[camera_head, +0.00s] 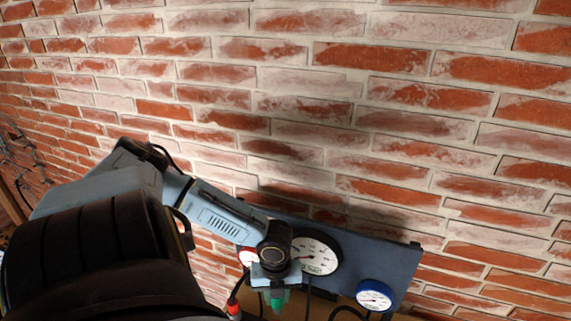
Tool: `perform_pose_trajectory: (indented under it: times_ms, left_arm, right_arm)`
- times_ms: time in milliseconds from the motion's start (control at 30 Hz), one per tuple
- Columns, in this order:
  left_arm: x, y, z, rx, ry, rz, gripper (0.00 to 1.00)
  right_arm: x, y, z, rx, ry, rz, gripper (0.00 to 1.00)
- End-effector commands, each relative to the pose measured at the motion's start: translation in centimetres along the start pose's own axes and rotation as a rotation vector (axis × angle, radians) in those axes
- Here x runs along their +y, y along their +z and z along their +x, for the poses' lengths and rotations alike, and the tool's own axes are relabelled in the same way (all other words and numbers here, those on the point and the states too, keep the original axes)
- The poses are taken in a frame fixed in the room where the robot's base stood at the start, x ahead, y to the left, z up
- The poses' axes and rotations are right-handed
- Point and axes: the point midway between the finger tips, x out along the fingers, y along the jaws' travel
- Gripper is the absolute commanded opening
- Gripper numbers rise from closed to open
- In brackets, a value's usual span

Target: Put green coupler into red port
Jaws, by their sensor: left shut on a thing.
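My left gripper (275,286) is in front of the lower part of a dark blue wall panel, its fingers pointing down. It is shut on the green coupler (277,299), which shows just below the fingers. A red-rimmed gauge (245,256) is to the left of the gripper, partly hidden by my arm. A red fitting (234,309) on a dark hose is below that gauge, left of the coupler. I cannot tell whether this fitting is the red port. My right gripper is not in view.
The panel (395,262) hangs on a brick wall (400,150). It bears a large black-rimmed gauge (320,252) right beside my gripper and a blue-rimmed gauge (374,295) at the lower right. Dark hoses (345,311) run below it. My left arm covers the lower left.

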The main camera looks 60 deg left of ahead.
Motion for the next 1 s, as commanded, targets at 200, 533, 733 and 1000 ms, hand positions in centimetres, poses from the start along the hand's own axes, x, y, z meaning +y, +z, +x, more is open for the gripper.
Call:
perform_pose_trajectory:
  times_ms: [200, 533, 733, 1000]
  left_arm:
    - [0.7, 0.3, 0.0, 0.000, 0.000, 0.000, 0.06]
    - [0.6, 0.3, 0.2, 0.000, 0.000, 0.000, 0.06]
    - [0.6, 0.3, 1.3, -0.001, 0.001, -0.001, 0.06]
    - [0.6, 0.3, 2.9, -0.001, 0.001, 0.001, 0.06]
  right_arm:
    - [0.0, 0.0, 0.0, 0.000, 0.000, 0.000, 0.62]
    - [0.0, 0.0, 0.1, 0.000, 0.000, 0.000, 0.62]
    - [0.0, 0.1, 0.7, 0.000, 0.000, 0.000, 0.62]
    - [-0.1, 0.1, 1.6, 0.000, 0.000, 0.000, 0.62]
